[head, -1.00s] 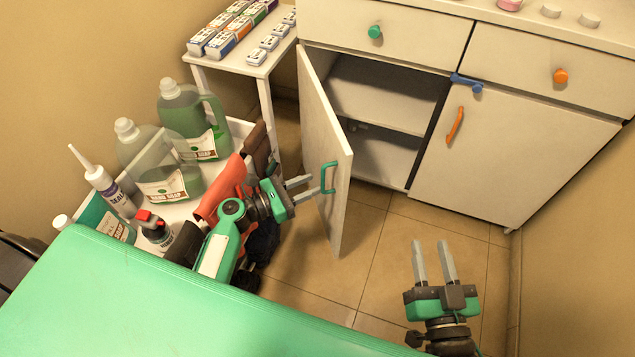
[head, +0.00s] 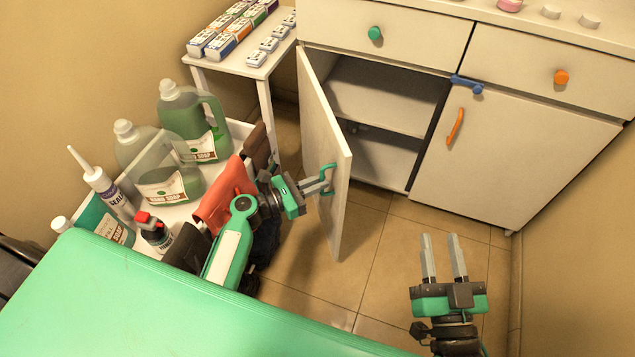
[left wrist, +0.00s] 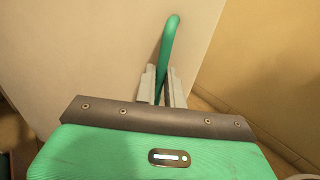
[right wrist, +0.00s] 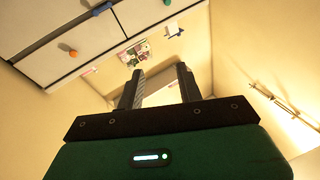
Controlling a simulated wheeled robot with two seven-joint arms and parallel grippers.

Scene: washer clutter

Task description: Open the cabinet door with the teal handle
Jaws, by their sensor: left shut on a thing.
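The cabinet door (head: 322,150) with the teal handle (head: 327,168) stands wide open, swung out to the left of its compartment. The shelf (head: 380,98) inside the cabinet shows. My left gripper (head: 322,183) is at the handle, with its fingers shut on it. In the left wrist view the teal handle (left wrist: 169,42) rises from between the two fingers (left wrist: 164,88), against the pale door face. My right gripper (head: 444,260) is open and empty, above the floor to the right of the door. In the right wrist view its fingers (right wrist: 160,90) are apart with nothing between them.
A white cart (head: 240,128) with soap bottles (head: 187,120) and a red cloth (head: 222,196) stands left, close to my left arm. A side table (head: 262,68) holds small boxes. The right cabinet door (head: 505,150) with an orange handle is closed. Floor tiles (head: 385,250) are clear.

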